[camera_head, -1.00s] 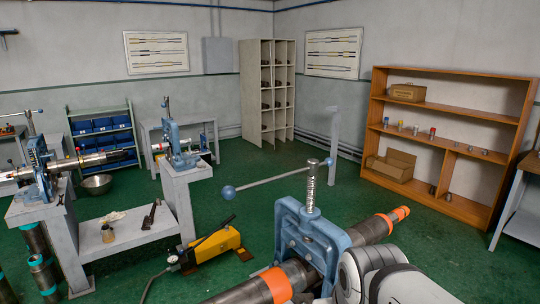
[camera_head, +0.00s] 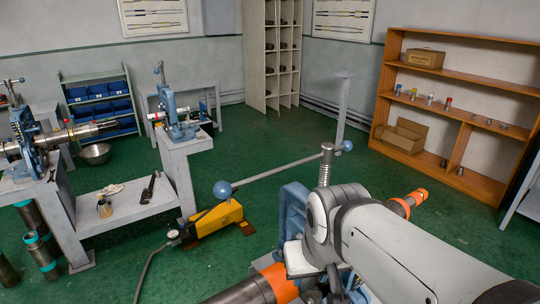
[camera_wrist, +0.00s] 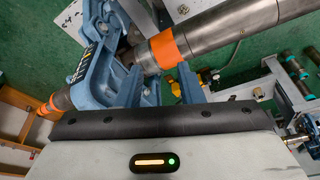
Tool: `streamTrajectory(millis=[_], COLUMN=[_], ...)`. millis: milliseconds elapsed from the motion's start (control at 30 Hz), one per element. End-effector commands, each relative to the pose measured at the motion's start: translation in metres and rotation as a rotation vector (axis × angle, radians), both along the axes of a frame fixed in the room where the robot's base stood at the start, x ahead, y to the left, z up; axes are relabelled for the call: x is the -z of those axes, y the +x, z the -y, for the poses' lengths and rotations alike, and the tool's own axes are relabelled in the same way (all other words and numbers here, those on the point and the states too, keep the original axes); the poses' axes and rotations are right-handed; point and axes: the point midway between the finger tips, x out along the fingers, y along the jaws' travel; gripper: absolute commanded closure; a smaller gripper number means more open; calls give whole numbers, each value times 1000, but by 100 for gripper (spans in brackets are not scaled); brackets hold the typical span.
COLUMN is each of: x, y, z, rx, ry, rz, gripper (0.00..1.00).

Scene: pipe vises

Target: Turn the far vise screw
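A blue vise (camera_head: 293,203) stands in the near foreground, largely hidden behind my arm. Its upright threaded screw (camera_head: 325,170) carries a long bar handle (camera_head: 275,173) with a blue ball at each end. A steel pipe with orange bands (camera_head: 275,280) runs through the vise; both also show in the wrist view, the vise (camera_wrist: 95,75) and the pipe (camera_wrist: 215,40). Another blue vise (camera_head: 181,125) stands farther back on a grey bench, its screw (camera_head: 161,76) upright.
A third vise (camera_head: 28,140) holds a pipe at the left. A yellow pump (camera_head: 213,218) with a hose lies on the floor beside the grey bench (camera_head: 130,190). A wooden shelf (camera_head: 405,140) stands at the right. Green floor is clear between the near vise and the shelf.

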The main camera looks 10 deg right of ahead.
Motion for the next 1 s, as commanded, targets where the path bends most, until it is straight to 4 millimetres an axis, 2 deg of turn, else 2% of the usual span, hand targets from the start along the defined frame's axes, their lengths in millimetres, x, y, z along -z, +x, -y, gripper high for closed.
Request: streamTrajectory(millis=[167,400,600,800,867,1000], x=[-52,-143,-192,-208,-205,-187], y=[45,122,162,176,177,180], z=[-8,-9,-9,-10,-10,-11], rx=[222,686,975,1096,1106,1107], ry=[77,226,303,333,334,333], rz=[-22,-88,-130,-149,-152,-153], gripper=[66,66,66,66,66,66])
